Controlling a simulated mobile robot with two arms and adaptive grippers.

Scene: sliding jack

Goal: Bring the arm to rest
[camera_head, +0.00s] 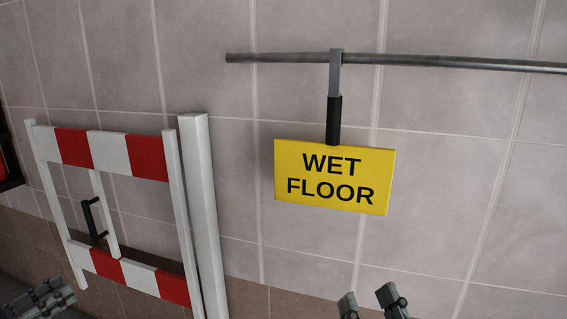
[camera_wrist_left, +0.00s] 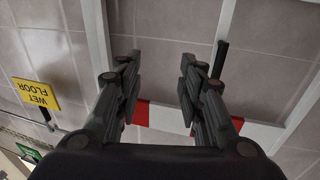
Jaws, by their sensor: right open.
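My left gripper (camera_head: 52,296) shows at the bottom left corner of the head view, partly cut off. In the left wrist view its two fingers (camera_wrist_left: 160,72) stand apart with nothing between them. My right gripper (camera_head: 370,303) shows at the bottom edge of the head view, fingertips only, apart and empty. It is below the yellow WET FLOOR sign (camera_head: 334,177), clear of it. The sign hangs from a dark handle and grey hook (camera_head: 335,72) on a metal rail (camera_head: 450,63).
A red and white striped barrier (camera_head: 107,152) with white posts stands at the left, with a dark handle (camera_head: 92,218) on a white upright. A thick white post (camera_head: 203,215) is beside it. The tiled wall (camera_head: 460,190) right of the sign is bare.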

